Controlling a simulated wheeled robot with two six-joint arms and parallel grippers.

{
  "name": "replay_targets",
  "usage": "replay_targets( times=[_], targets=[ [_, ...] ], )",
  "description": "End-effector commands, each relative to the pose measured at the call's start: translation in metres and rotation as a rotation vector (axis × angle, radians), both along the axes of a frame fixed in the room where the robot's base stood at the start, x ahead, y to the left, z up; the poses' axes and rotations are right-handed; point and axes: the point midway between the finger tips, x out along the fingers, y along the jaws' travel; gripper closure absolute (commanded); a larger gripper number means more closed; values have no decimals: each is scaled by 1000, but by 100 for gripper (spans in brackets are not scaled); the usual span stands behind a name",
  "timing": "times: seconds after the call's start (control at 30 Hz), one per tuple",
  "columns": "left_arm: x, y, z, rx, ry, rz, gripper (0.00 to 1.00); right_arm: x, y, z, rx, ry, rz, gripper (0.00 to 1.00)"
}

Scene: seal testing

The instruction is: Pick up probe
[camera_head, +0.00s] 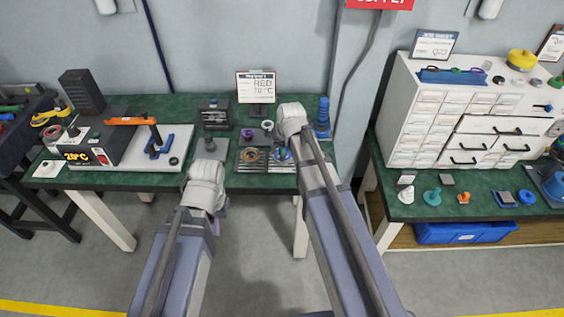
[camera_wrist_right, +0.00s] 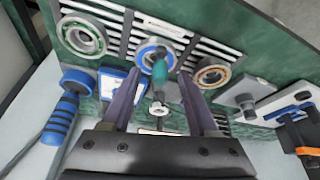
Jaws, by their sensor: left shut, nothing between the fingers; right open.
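A slim teal-handled tool (camera_wrist_right: 160,72), which looks like the probe, shows between the fingers of my right gripper (camera_wrist_right: 159,76) in the right wrist view. The fingers are spread, one on each side of it, with gaps. Its upper end overlaps a blue ring (camera_wrist_right: 148,52) on the slotted tray (camera_wrist_right: 203,54); I cannot tell whether it touches the ring. In the head view the right arm partly covers this spot. My left gripper (camera_head: 222,212) is low in front of the table edge, shut and empty, mostly hidden by its own arm.
A green ring (camera_wrist_right: 82,37) and an orange ring (camera_wrist_right: 212,76) lie either side on the tray. A blue-handled tool (camera_wrist_right: 62,118) is close to the left. A press plate (camera_head: 180,142) stands left on the table. A drawer cabinet (camera_head: 470,125) stands on the right table.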

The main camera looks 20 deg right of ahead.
Motion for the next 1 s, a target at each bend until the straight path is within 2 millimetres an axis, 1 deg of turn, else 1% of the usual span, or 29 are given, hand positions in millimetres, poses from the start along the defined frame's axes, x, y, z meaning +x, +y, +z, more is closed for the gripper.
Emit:
replay_targets(
  times=[0.03,0.13,0.4,0.43,0.9,0.97,1.0],
  targets=[
    [0,0,-13,0,0,0,100,4,0,-13,0,0,0,40],
    [0,0,-22,0,0,0,100,8,0,-22,0,0,0,40],
    [0,0,-21,0,0,0,100,9,0,-21,0,0,0,40],
    [0,0,-21,0,0,0,100,9,0,-21,0,0,0,41],
    [0,0,-21,0,0,0,100,9,0,-21,0,0,0,94],
    [0,0,-21,0,0,0,100,9,0,-21,0,0,0,100],
    [0,0,-21,0,0,0,100,9,0,-21,0,0,0,100]
  ],
)
